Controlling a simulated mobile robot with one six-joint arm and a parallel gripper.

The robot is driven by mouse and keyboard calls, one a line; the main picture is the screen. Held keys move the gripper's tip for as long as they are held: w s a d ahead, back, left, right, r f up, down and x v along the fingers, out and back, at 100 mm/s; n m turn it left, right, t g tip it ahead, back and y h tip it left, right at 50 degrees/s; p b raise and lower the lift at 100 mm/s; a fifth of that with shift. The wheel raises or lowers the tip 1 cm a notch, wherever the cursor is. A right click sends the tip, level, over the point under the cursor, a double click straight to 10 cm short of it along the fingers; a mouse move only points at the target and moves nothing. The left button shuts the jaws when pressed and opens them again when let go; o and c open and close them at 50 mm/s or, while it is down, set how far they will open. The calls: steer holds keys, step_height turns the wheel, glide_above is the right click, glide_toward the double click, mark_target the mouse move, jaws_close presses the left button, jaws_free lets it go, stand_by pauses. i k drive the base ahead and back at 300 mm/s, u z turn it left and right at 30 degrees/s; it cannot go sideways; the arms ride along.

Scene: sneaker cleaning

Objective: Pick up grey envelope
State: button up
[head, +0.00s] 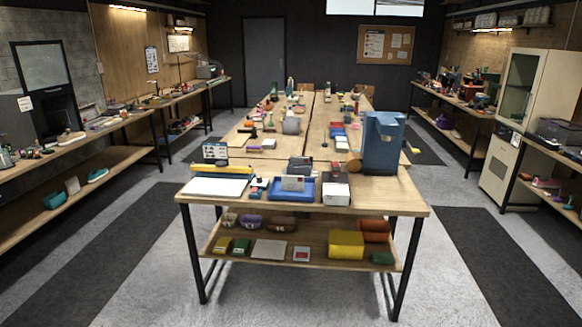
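I cannot tell for sure which thing is the grey envelope. On the lower shelf of the front table lies a flat pale grey rectangle (269,250), which may be it. A small greyish-white flat item (292,184) in the blue tray (272,194) on the tabletop is another candidate. Both are too small to identify. My gripper is not in view.
Benches line both sides. Floor aisles on both sides look clear.

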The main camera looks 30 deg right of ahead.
mark_target(303, 160)
steer(key=z, duration=0.05)
steer(key=i, duration=1)
steer(key=u, duration=0.05)
